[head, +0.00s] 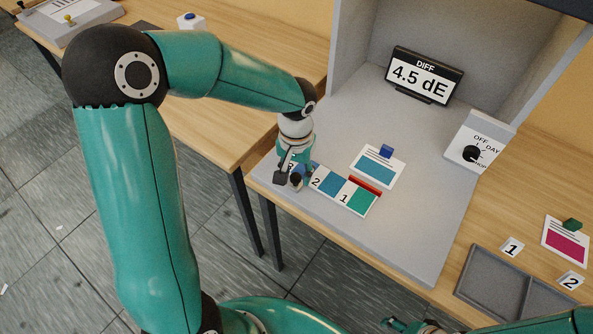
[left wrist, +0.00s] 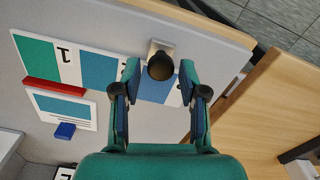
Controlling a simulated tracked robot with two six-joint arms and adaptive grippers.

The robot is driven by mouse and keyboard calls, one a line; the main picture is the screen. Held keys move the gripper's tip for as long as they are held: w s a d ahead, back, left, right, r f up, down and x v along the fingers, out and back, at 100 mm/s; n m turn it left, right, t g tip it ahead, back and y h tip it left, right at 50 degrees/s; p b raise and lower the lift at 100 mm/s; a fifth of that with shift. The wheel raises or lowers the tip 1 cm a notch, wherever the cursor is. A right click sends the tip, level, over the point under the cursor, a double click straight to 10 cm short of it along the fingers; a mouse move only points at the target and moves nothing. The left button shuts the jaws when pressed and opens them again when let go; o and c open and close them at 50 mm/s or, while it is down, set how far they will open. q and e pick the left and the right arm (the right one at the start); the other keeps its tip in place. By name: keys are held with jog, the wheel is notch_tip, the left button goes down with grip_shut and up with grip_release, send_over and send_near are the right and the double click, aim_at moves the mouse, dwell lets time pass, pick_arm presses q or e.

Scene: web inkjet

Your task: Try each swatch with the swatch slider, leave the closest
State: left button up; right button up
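The swatch slider (head: 331,184) is a white strip with numbered green and blue swatches, lying in the grey booth; it also shows in the left wrist view (left wrist: 98,72). Its dark knob (left wrist: 161,62) is at the strip's left end in the head view. My left gripper (left wrist: 160,75) is open, with its fingers on either side of the knob and gaps visible. A red bar (head: 365,186) lies between the strip's green end and a white card (head: 377,168) with a blue-teal patch. The display (head: 424,76) reads 4.5 dE. A teal part at the bottom edge may be my right gripper (head: 397,325).
A dial box (head: 480,143) stands at the booth's right. A grey two-part tray (head: 492,282), number tiles 1 (head: 512,247) and 2 (head: 571,280), and a magenta card (head: 567,243) are on the right table. The booth floor right of the card is clear.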

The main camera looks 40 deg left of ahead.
pick_arm(q)
jog(key=shift+o, duration=0.2)
notch_tip(320, 180, up, 12)
dwell(0.6)
dwell(0.4)
